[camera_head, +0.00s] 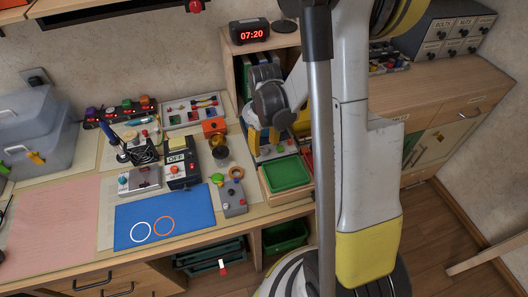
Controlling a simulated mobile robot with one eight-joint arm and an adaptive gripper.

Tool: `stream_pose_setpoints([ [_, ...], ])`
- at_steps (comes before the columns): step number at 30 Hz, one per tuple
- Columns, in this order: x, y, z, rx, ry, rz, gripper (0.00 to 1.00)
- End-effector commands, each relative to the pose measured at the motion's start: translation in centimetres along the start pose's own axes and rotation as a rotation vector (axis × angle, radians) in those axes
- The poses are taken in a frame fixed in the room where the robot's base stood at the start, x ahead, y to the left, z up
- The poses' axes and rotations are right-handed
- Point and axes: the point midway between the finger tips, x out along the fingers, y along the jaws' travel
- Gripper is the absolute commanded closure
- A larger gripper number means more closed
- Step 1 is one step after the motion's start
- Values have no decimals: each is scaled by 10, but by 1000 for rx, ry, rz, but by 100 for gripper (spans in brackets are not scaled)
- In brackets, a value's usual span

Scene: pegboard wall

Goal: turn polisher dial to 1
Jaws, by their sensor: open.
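No label that I can read names the polisher. A small grey unit (233,198) with a red knob stands at the right edge of the blue mat, with a brown round part (236,172) behind it; this may be the polisher, but its dial setting is too small to read. My gripper (263,141) is open, with yellow fingers pointing down, behind and to the right of that unit and apart from it. The fingers are above the back right of the bench, near a tray with small coloured parts.
A dark box with an OFF display (183,167) and a grey box with a teal knob (139,181) stand left of the unit. A green tray (287,173) is to its right.

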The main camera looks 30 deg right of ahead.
Motion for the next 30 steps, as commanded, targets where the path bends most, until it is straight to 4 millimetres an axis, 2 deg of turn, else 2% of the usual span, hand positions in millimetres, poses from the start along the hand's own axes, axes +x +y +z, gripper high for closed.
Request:
stream_pose_setpoints([
  [1, 9, 0, 0, 0, 0, 0, 52],
  [4, 15, 0, 0, 0, 0, 0, 52],
  [14, 18, 0, 0, 0, 0, 0, 52],
  [18, 17, 0, 0, 0, 0, 0, 93],
  [19, 17, 0, 0, 0, 0, 0, 100],
  [30, 18, 0, 0, 38, 0, 0, 100],
])
